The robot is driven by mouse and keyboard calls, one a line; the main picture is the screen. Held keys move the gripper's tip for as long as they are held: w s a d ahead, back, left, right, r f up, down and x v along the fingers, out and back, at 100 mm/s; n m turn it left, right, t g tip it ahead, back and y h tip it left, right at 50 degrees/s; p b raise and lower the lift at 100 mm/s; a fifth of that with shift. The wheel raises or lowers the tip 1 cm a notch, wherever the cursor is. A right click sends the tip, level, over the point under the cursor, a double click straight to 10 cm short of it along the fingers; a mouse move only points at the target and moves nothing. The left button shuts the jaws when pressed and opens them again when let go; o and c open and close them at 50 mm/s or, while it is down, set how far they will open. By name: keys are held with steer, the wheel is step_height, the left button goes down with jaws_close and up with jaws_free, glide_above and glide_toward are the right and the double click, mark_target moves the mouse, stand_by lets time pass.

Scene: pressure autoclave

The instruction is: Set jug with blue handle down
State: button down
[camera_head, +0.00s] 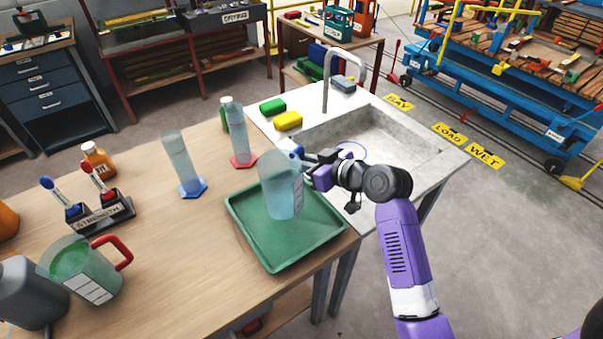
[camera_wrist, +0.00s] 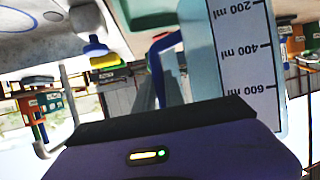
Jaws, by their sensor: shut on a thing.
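The jug with the blue handle (camera_head: 279,190) is translucent and pale blue, with a white scale label. It is upright over the green tray (camera_head: 255,236); I cannot tell whether its base touches the tray. My gripper (camera_head: 308,165) comes from the right and is shut on the jug's blue handle. In the wrist view the jug (camera_wrist: 198,70) shows its label with 200, 400 and 600 ml marks, and the blue handle (camera_wrist: 158,65) beside it.
A sink (camera_head: 395,150) adjoins the tray on the right. A blue-based cylinder (camera_head: 180,160) and a red-based cylinder (camera_head: 240,135) stand behind the tray. A red-handled jug (camera_head: 85,268) stands at the left. The table's front middle (camera_head: 190,285) is clear.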

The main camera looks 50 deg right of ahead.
steer(key=shift+f, duration=2.2)
steer(key=shift+f, duration=0.15)
steer(key=c, duration=1.4)
jaws_free()
